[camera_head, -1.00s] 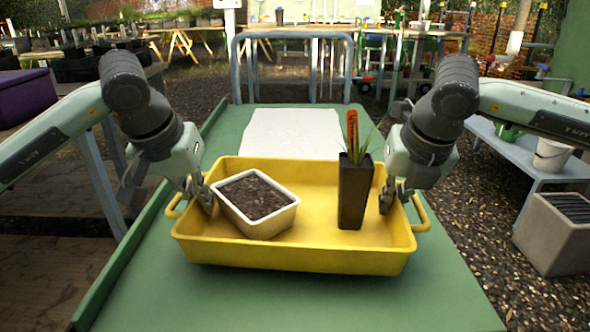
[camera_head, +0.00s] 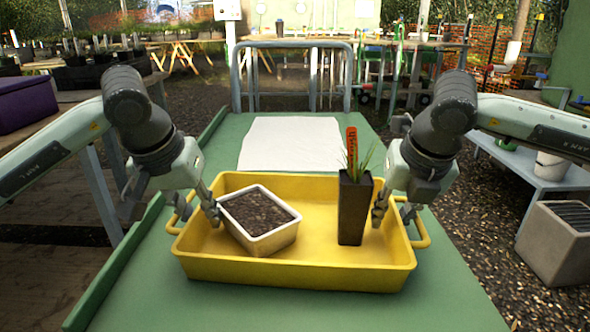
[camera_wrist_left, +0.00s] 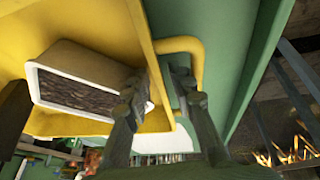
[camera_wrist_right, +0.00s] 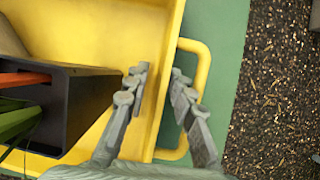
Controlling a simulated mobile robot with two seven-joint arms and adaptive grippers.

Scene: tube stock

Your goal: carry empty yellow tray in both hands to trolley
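The yellow tray (camera_head: 317,215) rests on a long green surface (camera_head: 290,315) with a grey rail (camera_head: 292,46) at its far end. It is not empty: a white pot of soil (camera_head: 262,240) leans at its left, and a tall black pot (camera_head: 353,215) with a plant and orange label stands at its right. My left gripper (camera_head: 197,215) is open, one finger inside and one outside the left wall. My right gripper (camera_head: 392,220) is open across the right wall, beside the handle. Both wrist views show gaps between fingers and wall. I cannot tell which surface is the trolley.
A white sheet (camera_head: 290,142) lies on the green surface behind the tray. A low bench (camera_head: 535,168) and a grey square bin (camera_head: 555,243) stand on the gravel at right. A purple box (camera_head: 25,103) sits on a bench at left. The green surface is clear in front.

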